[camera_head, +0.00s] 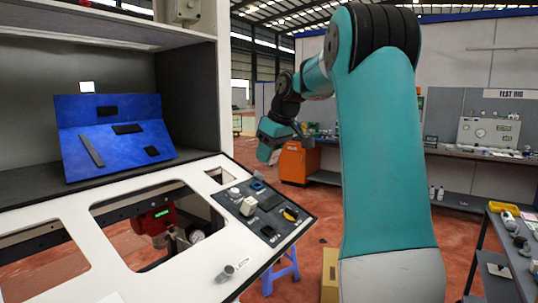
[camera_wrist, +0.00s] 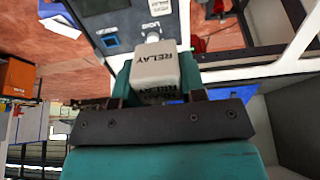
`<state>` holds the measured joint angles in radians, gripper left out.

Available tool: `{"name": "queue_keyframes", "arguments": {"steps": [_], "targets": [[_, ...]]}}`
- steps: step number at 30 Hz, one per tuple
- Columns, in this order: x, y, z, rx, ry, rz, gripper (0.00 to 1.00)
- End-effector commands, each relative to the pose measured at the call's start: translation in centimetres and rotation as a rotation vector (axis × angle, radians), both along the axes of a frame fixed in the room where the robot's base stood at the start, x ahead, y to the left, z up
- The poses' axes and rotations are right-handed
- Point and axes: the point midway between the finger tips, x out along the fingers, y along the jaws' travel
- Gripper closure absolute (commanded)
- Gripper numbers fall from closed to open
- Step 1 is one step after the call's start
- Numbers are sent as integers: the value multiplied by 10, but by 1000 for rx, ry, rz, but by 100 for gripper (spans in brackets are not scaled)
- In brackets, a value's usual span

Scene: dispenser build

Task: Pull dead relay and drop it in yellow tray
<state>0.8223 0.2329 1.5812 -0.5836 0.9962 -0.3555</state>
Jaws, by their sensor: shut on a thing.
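My gripper (camera_wrist: 155,85) is shut on a pale, boxy relay (camera_wrist: 153,66), with one teal finger on each side. The word RELAY shows on its face in the wrist view. In the camera_head view my gripper (camera_head: 277,138) hangs beyond and above the white-framed console; the held relay cannot be made out there. A similar pale block (camera_head: 248,206) stands on the dark control panel (camera_head: 268,228). A yellow tray (camera_head: 503,208) lies on the bench at the far right.
The console has a large cut-out with a red device (camera_head: 158,222) inside. A blue sloped board (camera_head: 112,136) stands on its shelf. An orange cabinet (camera_head: 298,162) and a blue stool (camera_head: 282,268) stand beyond.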

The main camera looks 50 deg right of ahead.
Motion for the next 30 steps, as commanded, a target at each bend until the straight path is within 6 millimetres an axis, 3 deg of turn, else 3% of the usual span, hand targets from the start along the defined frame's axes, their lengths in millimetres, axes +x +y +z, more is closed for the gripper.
{"name": "queue_keyframes", "arguments": {"steps": [17,30], "targets": [[-1,0,2,0,0,0,96],[-12,-1,32,0,-1,0,96]]}}
